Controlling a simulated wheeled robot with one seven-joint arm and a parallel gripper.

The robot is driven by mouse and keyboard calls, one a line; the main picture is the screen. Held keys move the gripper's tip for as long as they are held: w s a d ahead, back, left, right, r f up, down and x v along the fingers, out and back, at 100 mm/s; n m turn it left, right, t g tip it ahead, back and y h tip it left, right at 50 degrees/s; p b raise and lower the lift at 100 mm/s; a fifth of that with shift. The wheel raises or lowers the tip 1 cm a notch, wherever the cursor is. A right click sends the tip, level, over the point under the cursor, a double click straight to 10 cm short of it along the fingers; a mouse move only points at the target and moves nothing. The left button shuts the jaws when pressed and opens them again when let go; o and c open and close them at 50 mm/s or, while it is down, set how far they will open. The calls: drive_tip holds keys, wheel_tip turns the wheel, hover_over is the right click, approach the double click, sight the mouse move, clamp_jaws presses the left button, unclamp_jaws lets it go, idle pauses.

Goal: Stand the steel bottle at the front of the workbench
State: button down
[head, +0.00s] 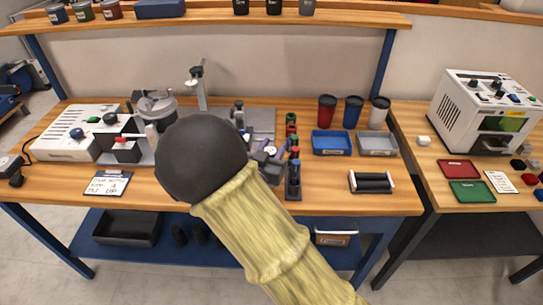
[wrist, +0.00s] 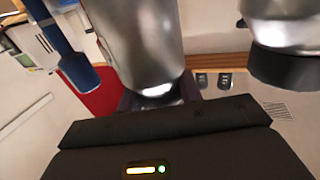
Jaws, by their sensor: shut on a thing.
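In the wrist view my gripper (wrist: 160,101) is shut on the steel bottle (wrist: 145,45), a shiny grey cylinder that runs up out of the top of the picture. Its far end is cut off, so I cannot tell how upright it stands. A second shiny metal piece with a dark end (wrist: 285,38) shows at the upper right, apart from the bottle. In the head view my dark elbow and yellow-sleeved arm cover the middle of the workbench (head: 330,203). They hide most of my gripper and the bottle there.
A black roller stand (head: 371,183) lies at the front right of the bench. A blue tray (head: 331,144), a grey tray (head: 377,144) and red, blue and white tumblers (head: 353,111) stand behind it. A label card (head: 108,183) lies at the front left. Bare wood shows along the front edge.

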wheel_tip(320, 180, down, 3)
drive_tip(key=shift+w+r, duration=0.1)
drive_tip(key=shift+r, duration=0.05)
drive_tip(key=shift+f, duration=0.25)
drive_tip(key=c, duration=0.9)
unclamp_jaws()
drive_tip(key=shift+c, duration=0.2)
drive_tip(key=shift+r, duration=0.2)
drive_tip(key=v, duration=1.2)
drive_tip(key=shift+b, duration=0.35)
